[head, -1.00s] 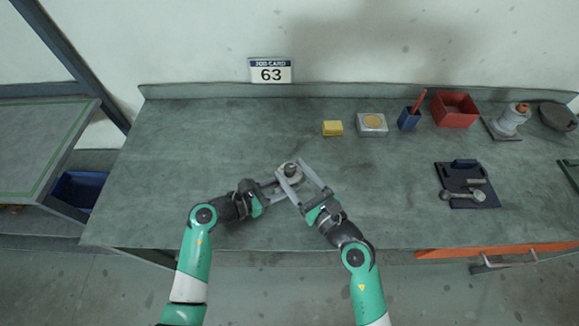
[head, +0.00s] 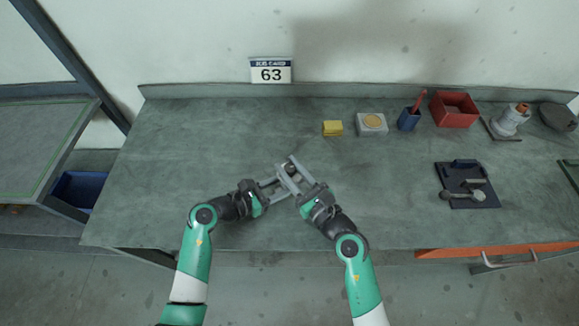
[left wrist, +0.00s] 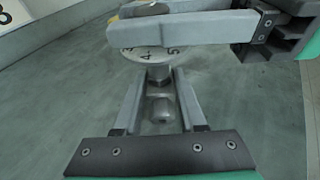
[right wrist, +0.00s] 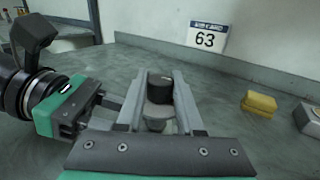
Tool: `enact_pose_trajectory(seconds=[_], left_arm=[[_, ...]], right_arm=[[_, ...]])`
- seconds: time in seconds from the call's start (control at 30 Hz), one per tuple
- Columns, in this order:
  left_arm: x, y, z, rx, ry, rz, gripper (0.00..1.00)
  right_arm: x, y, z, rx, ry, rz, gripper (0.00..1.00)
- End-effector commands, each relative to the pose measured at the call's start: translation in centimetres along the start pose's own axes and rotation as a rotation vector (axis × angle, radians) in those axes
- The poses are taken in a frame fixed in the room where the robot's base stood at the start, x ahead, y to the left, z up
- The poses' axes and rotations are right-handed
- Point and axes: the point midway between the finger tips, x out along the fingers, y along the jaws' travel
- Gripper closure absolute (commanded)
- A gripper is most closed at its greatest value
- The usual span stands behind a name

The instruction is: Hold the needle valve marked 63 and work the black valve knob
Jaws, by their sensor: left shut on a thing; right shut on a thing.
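The needle valve (head: 291,172) is held between my two grippers over the middle of the bench, mostly hidden by fingers in the head view. My left gripper (head: 278,184) is shut on its metal body (left wrist: 160,105) from the left. A pale disc with numbers (left wrist: 146,53) sits above that body in the left wrist view. My right gripper (head: 287,170) is shut on the black knob (right wrist: 160,89), which shows between its fingers in the right wrist view, above the disc. No 63 is legible on the valve itself.
A job card reading 63 (head: 271,72) stands at the back. A yellow block (head: 333,128), a box with a gold disc (head: 372,123), a blue cup (head: 408,120) and a red bin (head: 455,110) line the rear. A dark plate with a lever (head: 467,184) lies right. The bench's left is clear.

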Motion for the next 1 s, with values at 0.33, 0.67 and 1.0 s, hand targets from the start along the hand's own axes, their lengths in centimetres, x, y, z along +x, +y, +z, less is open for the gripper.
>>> enact_pose_trajectory(seconds=[0.33,0.67,1.0], left_arm=[[-0.01,0.01,0.02,0.0,-0.001,0.0,0.91],[0.02,-0.05,0.02,0.001,-0.001,-0.002,0.91],[0.04,-0.1,0.03,0.001,-0.001,-0.003,0.91]], right_arm=[[0.07,-0.22,-0.31,0.004,0.012,0.085,1.0],[0.1,-0.2,-0.31,0.003,0.01,0.311,1.0],[0.14,-0.11,-0.34,0.0,0.01,0.492,1.0]])
